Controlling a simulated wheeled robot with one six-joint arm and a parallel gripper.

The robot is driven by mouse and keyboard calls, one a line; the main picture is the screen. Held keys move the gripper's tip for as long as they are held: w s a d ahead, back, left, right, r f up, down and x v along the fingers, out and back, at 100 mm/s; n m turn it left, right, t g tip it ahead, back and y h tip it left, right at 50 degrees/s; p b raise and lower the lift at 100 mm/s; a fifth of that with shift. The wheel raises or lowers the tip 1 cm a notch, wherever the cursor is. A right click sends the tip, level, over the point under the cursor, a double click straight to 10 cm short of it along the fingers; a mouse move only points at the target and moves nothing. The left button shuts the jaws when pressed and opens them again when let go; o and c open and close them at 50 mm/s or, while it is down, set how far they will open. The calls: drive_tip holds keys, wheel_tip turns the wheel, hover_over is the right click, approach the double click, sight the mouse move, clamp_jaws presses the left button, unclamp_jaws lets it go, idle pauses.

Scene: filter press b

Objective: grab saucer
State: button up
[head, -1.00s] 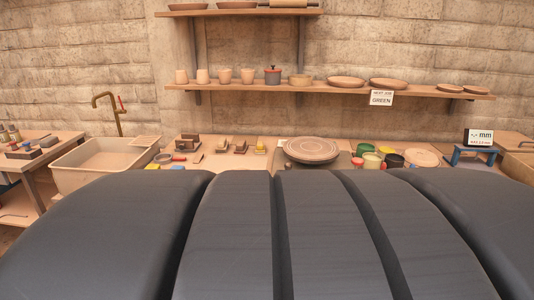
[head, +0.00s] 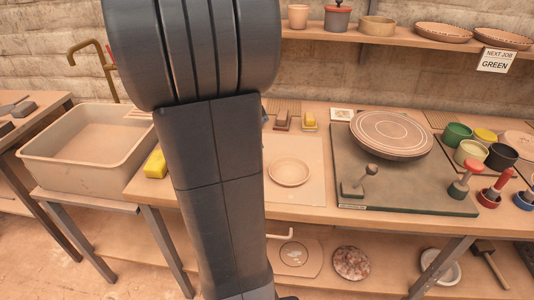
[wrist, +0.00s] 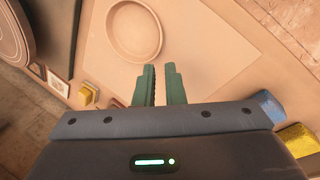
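The saucer (head: 289,172), a small round clay-coloured dish, lies upright on a pale square board on the bench, just right of my arm in the head view. In the wrist view the saucer (wrist: 134,34) is at the top, a little left of centre. My gripper (wrist: 161,82) shows there as two green fingers with a narrow gap between them. They are open and empty, pointing toward the board near the saucer's lower right rim. In the head view my arm hides the gripper.
A banded round plate (head: 390,133) sits on a dark green board (head: 402,190) right of the saucer. Several glaze pots and stamps stand farther right. A sink (head: 85,158) and a yellow sponge (head: 155,164) are left. A shelf (head: 380,42) runs above.

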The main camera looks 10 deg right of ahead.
sight(270, 173)
drive_tip(key=x, duration=0.9)
drive_tip(key=w+b+x, duration=0.1)
drive_tip(key=x, duration=0.3)
drive_tip(key=shift+f, duration=0.3)
clamp_jaws()
